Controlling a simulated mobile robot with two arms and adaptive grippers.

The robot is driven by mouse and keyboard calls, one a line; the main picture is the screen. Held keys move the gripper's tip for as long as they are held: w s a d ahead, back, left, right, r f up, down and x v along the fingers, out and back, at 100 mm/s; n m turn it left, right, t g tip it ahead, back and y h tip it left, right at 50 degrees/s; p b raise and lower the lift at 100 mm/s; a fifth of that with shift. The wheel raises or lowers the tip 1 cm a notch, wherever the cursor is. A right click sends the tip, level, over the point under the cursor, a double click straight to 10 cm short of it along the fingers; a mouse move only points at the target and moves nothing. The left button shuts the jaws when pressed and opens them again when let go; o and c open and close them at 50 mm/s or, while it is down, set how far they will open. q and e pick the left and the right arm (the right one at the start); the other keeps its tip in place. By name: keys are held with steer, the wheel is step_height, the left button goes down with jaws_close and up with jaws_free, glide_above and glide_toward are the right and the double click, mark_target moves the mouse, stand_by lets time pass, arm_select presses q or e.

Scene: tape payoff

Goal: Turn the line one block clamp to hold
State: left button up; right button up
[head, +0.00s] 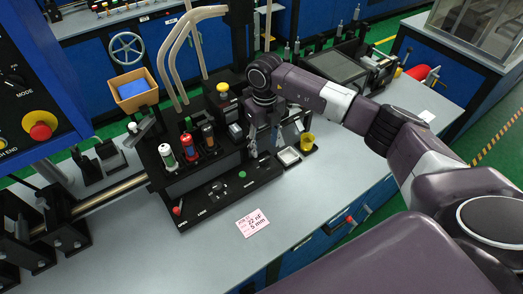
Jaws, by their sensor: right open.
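A black block (231,195) stands on the grey bench. Its front top carries small white lettering, too small to read, a green button (242,174) and a small red-tipped lever (178,208) at its left end. I cannot tell for sure which part is the line one block clamp, or its setting. My right gripper (264,148) comes down from the right arm at the right rear of the block. It is open, with its fingers pointing down. I cannot tell whether it touches anything. My left gripper is not in view.
Bottles (189,147) stand in the raised rear part of the block. A pink-lettered card (252,222) lies on the bench in front. A yellow cup (307,142) stands right of the gripper. A red emergency button (40,131) is at far left. The front bench is mostly clear.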

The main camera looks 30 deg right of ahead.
mark_target(264, 159)
steer(key=f, duration=0.1)
steer(key=f+p, duration=0.1)
steer(key=f, duration=0.2)
steer(key=shift+s, duration=0.35)
steer(key=shift+w+f+p, duration=0.25)
steer(key=shift+f+p, duration=0.1)
steer(key=shift+f, duration=0.65)
steer(key=c, duration=1.1)
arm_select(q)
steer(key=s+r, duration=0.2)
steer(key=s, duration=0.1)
arm_select(e)
steer(key=shift+c, duration=0.2)
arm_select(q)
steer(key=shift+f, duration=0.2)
